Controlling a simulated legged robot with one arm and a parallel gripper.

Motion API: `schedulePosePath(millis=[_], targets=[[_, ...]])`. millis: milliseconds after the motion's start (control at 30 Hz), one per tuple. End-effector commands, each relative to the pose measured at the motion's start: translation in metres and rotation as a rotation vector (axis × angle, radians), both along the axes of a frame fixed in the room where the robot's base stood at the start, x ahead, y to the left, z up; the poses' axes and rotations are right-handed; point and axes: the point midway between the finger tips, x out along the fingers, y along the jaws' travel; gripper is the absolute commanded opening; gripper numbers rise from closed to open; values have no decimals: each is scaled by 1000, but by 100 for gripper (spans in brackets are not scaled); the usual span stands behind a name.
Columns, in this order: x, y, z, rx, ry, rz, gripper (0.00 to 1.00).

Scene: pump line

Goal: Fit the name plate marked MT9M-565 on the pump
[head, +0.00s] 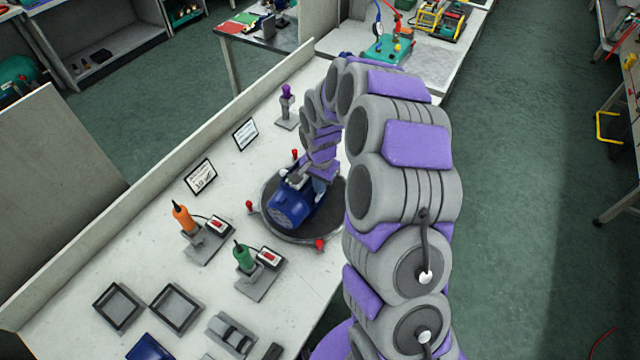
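The pump (291,208), with a blue ribbed motor and a grey part behind it, sits on a round dark turntable (270,233) with red knobs around its rim. My arm arches down from the right to the pump's right side. My gripper (318,190) is small and mostly hidden there by my arm and the pump; I cannot tell whether it touches the pump, holds anything, or is open. No name plate marked MT9M-565 can be made out. Two dark square trays (118,307) (176,307) at the front left look empty.
An orange-handled tool (184,218) and a green-handled tool (242,256) stand in holders left of the turntable. Two framed cards (201,177) (245,134) stand along the back, their text unreadable. A purple-topped tool (286,101) stands farther off. A grey fixture (230,335) lies near the front.

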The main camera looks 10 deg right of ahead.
Motion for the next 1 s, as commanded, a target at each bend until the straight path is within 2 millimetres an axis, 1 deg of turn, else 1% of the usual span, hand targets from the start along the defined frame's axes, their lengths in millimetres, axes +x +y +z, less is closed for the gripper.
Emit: schedulePosePath(millis=[267, 600, 1000], targets=[[0, 0, -1, 0, 0, 0, 0], [1, 0, -1, 1, -1, 0, 32], [3, 1, -1, 0, -6, 0, 32]])
